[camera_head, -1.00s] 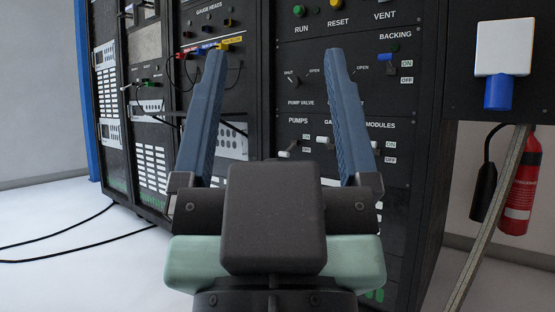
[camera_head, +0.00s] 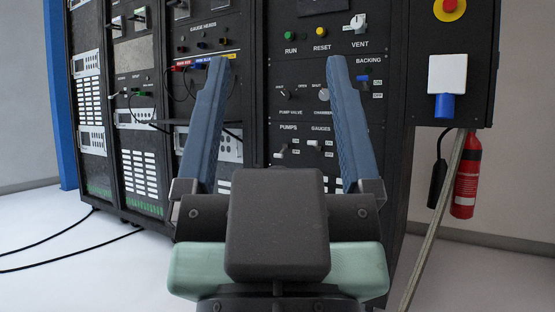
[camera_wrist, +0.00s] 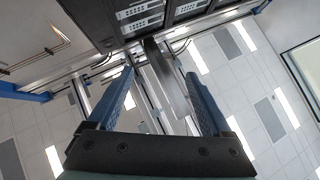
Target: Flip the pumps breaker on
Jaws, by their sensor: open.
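The pumps breaker (camera_head: 281,153) is a small pale toggle under the "PUMPS" label on the black control panel (camera_head: 300,110). ON and OFF tags sit at its right. In the head view it shows between my fingers, beyond them. My gripper (camera_head: 281,75) is open and empty, its two blue fingers spread wide and pointing up and forward, apart from the panel. In the wrist view, the gripper (camera_wrist: 162,85) faces the ceiling and rack tops, and the breaker does not show there. The exact position of the toggle is too small to tell.
The gauges breaker (camera_head: 314,143) is right of the pumps one; the backing breaker (camera_head: 362,85) is higher up. Vent knob (camera_head: 358,23), run button (camera_head: 290,36) and reset button (camera_head: 321,33) are above. A fire extinguisher (camera_head: 466,180) hangs at right. Cables (camera_head: 70,248) lie on the left floor.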

